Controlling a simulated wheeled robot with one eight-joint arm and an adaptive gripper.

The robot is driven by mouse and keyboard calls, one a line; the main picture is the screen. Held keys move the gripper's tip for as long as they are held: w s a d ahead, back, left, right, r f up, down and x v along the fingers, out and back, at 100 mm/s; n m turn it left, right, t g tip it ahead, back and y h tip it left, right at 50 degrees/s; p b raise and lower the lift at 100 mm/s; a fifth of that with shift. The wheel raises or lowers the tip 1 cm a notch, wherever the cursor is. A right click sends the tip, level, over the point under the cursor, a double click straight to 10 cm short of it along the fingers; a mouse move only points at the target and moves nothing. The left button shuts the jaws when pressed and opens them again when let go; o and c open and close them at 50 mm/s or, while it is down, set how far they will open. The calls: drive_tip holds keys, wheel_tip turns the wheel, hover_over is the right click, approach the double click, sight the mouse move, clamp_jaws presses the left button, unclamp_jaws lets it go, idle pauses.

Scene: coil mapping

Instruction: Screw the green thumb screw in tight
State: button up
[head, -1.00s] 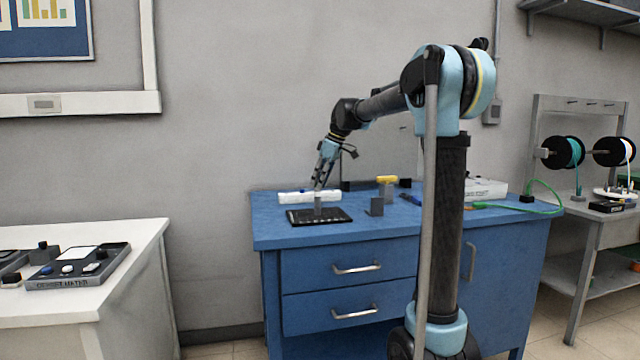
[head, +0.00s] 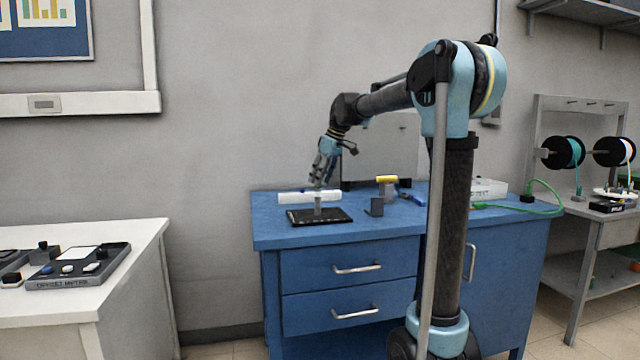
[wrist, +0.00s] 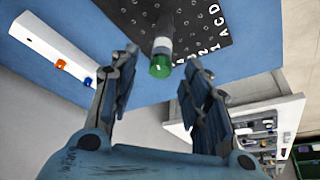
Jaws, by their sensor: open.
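The green thumb screw (wrist: 160,68) sits at the end of a grey post (wrist: 163,38) on a black hole-board (wrist: 205,18) marked with white letters and numbers. My gripper (wrist: 161,58) is open, with one finger on each side of the green screw; a gap shows on both sides in the wrist view. In the head view my gripper (head: 318,181) is just above the grey post (head: 317,202), which stands on the black board (head: 338,216). The green screw is too small to make out there. How far it is screwed in cannot be told.
A white bar (head: 295,197) lies behind the board; orange (wrist: 61,64) and blue (wrist: 87,81) knobs show on it in the wrist view. A grey block (head: 376,207) and a yellow-topped piece (head: 387,180) stand to the right. The blue bench (head: 275,232) is clear at front left.

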drive_tip(key=v, duration=1)
drive_tip(key=s+d+f+m+h, duration=0.1)
drive_tip(key=s+d+f+m, duration=0.2)
drive_tip(key=s+d+f, duration=0.55)
drive_tip(key=s+d+f+m+h, duration=0.1)
drive_tip(key=s+d+f+m, duration=0.2)
drive_tip(key=s+f, duration=0.7)
drive_tip(key=s+d+f+m+h, duration=0.1)
drive_tip(key=s+d+f, duration=0.3)
drive_tip(key=s+f, duration=0.5)
drive_tip(key=s+d+f+m, duration=0.4)
drive_tip(key=s+f, duration=0.6)
drive_tip(key=f, duration=0.1)
drive_tip(key=shift+s+d+f+m+h, duration=0.2)
drive_tip(key=shift+s+f+m+h, duration=0.1)
drive_tip(key=shift+s+h, duration=0.1)
drive_tip(key=shift+w+f, duration=0.15)
drive_tip(key=shift+w, duration=0.3)
